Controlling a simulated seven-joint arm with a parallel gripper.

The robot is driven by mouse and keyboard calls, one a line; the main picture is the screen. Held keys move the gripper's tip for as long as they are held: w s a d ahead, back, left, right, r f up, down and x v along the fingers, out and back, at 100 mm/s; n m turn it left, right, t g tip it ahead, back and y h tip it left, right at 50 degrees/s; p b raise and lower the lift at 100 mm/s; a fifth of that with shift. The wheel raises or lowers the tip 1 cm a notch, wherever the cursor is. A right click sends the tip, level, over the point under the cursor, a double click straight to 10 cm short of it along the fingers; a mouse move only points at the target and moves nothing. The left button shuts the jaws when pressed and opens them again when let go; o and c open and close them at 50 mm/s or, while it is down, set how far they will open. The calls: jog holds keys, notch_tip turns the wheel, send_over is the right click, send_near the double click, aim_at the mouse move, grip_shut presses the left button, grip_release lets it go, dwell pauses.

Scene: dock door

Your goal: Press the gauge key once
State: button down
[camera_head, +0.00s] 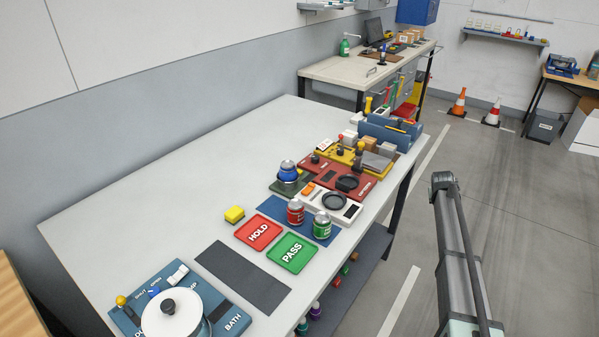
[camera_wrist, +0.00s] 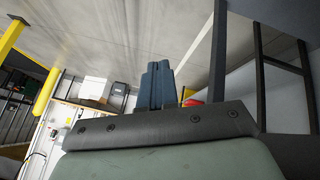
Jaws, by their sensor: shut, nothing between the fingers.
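I cannot read a gauge label at this size. A white unit (camera_head: 328,205) with a round black plate, a dark display and an orange key (camera_head: 308,188) stands on the table's right part; I cannot tell whether this is the gauge key. Behind it is a red panel (camera_head: 325,172) with a dark knob and small labels. My gripper (camera_wrist: 157,82) shows in the wrist view with its two blue-grey fingers together, shut and empty, touching nothing. I cannot make out the fingers in the head view, where part of my arm stands right of the table, over the floor.
The table's left and back are clear. Cones (camera_head: 458,102) stand far off.

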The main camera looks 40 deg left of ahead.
jog(key=w+a+r+t, duration=0.2)
jog(key=w+a+r, duration=0.4)
jog(key=r, duration=0.5)
jog(key=shift+n+t+y, duration=0.4)
jog(key=shift+n+y, duration=0.4)
jog(key=shift+n, duration=0.1)
jog(key=a+r, duration=0.4)
jog(key=a, duration=0.1)
jog(key=w+a+r, duration=0.1)
jog(key=a+r, duration=0.4)
jog(key=w+a+r, duration=0.1)
jog(key=a+r, duration=0.3)
jog(key=a, duration=0.2)
jog(key=shift+r, duration=0.4)
jog(key=s+a+g+y, duration=0.3)
jog(key=s+a+y, duration=0.2)
jog(key=s+a, duration=1.65)
jog(key=r+m+g+y, duration=0.2)
jog(key=g+y, duration=0.1)
send_over(301, 172)
jog(key=shift+s+f, duration=0.15)
jog(key=shift+f, duration=0.05)
jog(key=shift+f, duration=4.4)
jog(key=shift+f, duration=0.25)
jog(key=shift+f, duration=0.2)
